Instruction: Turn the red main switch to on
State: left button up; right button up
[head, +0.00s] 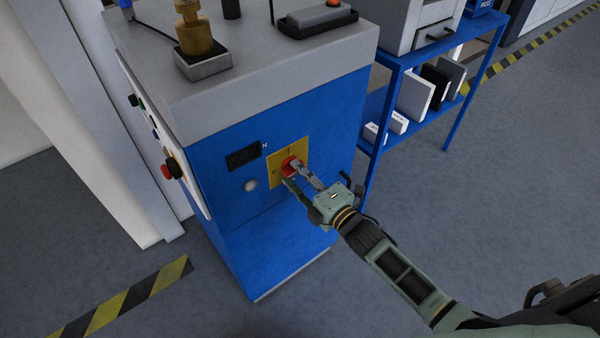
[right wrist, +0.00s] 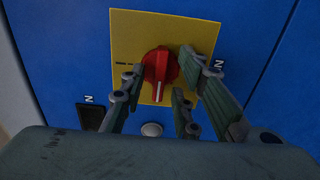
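The red main switch (head: 288,164) is a rotary knob on a yellow plate (head: 276,177) on the blue front of the machine cabinet. In the right wrist view the knob (right wrist: 158,70) has a white line pointing down the picture, and a dark dash mark lies on the plate to its left. In the right wrist view the gripper (right wrist: 160,70) is open, with a visible gap at the left finger; contact at the right finger is unclear. My left gripper is not in view.
A black display (head: 243,157) and a pale round button (head: 250,185) sit left of the plate. A side panel carries a red button (head: 167,171). A blue shelf rack (head: 456,110) stands close on the right. The floor in front is clear.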

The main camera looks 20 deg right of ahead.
jog(key=shift+c, duration=0.5)
grip_shut()
jog(key=shift+m, duration=0.4)
jog(key=m+p, duration=0.2)
jog(key=m, duration=1.4)
jog(key=shift+m, duration=0.7)
